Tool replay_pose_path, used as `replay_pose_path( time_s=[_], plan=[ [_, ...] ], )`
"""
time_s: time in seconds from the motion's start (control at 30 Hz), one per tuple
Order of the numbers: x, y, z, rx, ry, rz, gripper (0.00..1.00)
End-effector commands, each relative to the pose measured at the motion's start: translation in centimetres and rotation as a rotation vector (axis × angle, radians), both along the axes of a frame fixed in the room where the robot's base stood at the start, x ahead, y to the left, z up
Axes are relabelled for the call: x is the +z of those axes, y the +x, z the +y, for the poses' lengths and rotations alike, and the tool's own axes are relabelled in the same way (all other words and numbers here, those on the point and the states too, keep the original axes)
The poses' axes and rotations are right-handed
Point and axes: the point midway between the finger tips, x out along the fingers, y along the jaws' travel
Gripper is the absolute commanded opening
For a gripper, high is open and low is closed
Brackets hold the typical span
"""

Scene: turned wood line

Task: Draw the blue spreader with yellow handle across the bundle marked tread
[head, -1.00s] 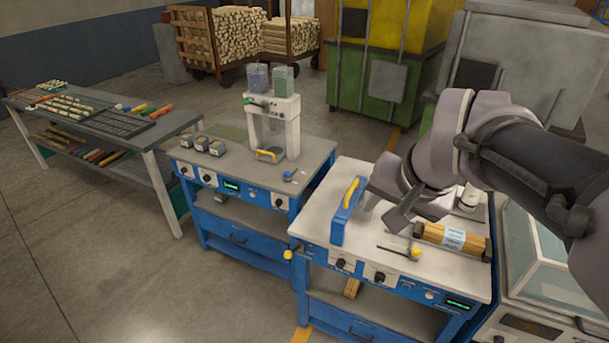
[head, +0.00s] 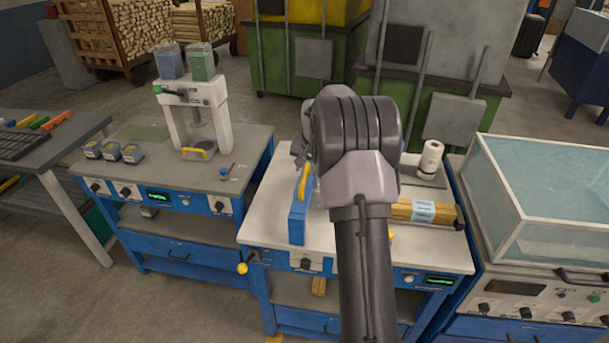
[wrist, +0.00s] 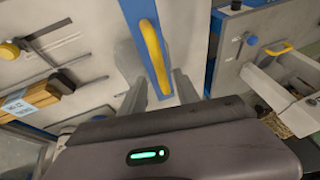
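The blue spreader (head: 297,222) stands on the white bench top, with its yellow handle (head: 304,184) along its top. In the wrist view the yellow handle (wrist: 154,55) runs along the blue spreader body (wrist: 132,12). My gripper (wrist: 160,88) is open, one finger on each side of the handle's near end, not visibly closed on it. In the head view my arm mostly hides the gripper. A wood bundle (head: 448,214) with a pale blue label lies right of the spreader; its label is too small to read. The bundle also shows in the wrist view (wrist: 38,95).
A paper roll (head: 430,160) stands behind the bundle. A glass-topped tank (head: 560,190) stands to the right. A press (head: 200,115) stands on the bench to the left.

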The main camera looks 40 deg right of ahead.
Motion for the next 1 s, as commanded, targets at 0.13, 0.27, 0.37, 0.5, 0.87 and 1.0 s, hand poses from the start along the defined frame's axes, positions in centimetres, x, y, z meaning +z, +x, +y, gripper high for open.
replay_pose_path(
  time_s=[0.13, 0.27, 0.37, 0.5, 0.87, 1.0],
  plan=[
    [-2.0, 0.9, -0.4, 0.000, -0.001, -0.001, 0.38],
    [-2.6, 1.1, -0.5, 0.000, 0.000, -0.001, 0.38],
    [-2.6, 1.2, -0.5, 0.000, 0.000, -0.001, 0.38],
    [-2.6, 1.2, -0.5, 0.000, 0.000, -0.001, 0.38],
    [-2.6, 1.1, -0.5, 0.000, 0.000, -0.001, 0.00],
    [-2.6, 1.1, -0.5, 0.000, 0.000, -0.001, 0.00]
  ],
)
